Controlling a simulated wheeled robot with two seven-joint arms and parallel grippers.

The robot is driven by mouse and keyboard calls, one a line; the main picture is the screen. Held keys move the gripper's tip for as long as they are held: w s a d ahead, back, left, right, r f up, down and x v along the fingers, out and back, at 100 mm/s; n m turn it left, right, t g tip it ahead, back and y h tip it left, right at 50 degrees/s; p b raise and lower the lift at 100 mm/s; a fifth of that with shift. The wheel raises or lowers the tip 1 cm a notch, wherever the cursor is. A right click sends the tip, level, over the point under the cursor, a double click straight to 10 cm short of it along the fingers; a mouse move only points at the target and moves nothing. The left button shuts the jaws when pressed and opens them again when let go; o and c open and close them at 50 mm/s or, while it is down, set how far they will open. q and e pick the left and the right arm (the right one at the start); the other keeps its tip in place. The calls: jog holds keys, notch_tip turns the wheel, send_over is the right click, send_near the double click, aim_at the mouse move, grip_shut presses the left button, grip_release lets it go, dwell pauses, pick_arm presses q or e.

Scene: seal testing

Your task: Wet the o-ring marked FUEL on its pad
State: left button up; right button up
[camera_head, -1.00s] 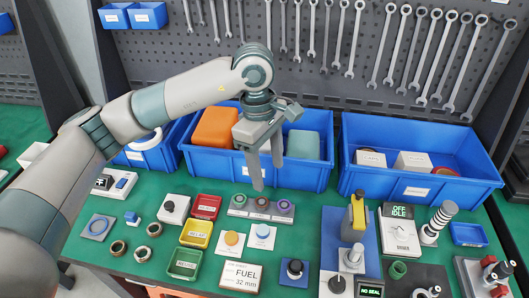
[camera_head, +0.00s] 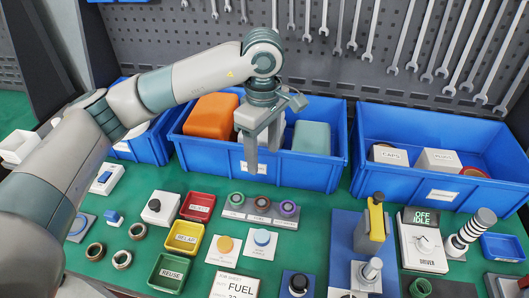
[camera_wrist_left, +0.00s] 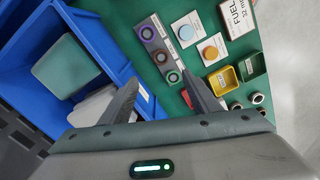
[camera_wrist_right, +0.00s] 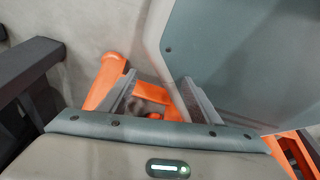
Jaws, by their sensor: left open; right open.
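A white card marked FUEL (camera_head: 238,285) lies in front, cut off by the frame. An orange round pad (camera_head: 225,244) and a blue round pad (camera_head: 262,237) sit on white plates. My left gripper (camera_head: 262,165) is open and empty, pointing down by the bin's front wall, behind the holder. My right gripper (camera_wrist_right: 158,88) is open and empty.
Blue bins (camera_head: 335,170) stand behind the holder. Red, yellow and green trays (camera_head: 170,272) stand left of the pads, with loose metal rings (camera_head: 122,259) beyond. A yellow-handled rig (camera_head: 374,220) and driver box (camera_head: 423,246) stand right. Green mat between is partly free.

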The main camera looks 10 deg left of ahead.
pick_arm(q)
jog(key=shift+s+r, duration=0.15)
jog(key=shift+s, duration=0.05)
pick_arm(e)
jog(key=shift+s, duration=0.1)
pick_arm(q)
jog(key=p, duration=0.3)
send_over(263, 203)
notch_tip(263, 203, down, 9)
notch_tip(263, 203, down, 7)
jog(key=shift+w+f+p, duration=0.1)
jog(key=shift+f+p, duration=0.05)
jog(key=shift+p, duration=0.95)
jog(key=shift+f, duration=0.6)
pick_arm(e)
jog(key=s+d+r+g, duration=0.2)
jog(key=s+d+r, duration=0.1)
jog(key=s, duration=0.4)
jog(key=shift+r+h, duration=0.2)
jog(key=shift+h, duration=0.1)
jog(key=shift+a, duration=0.2)
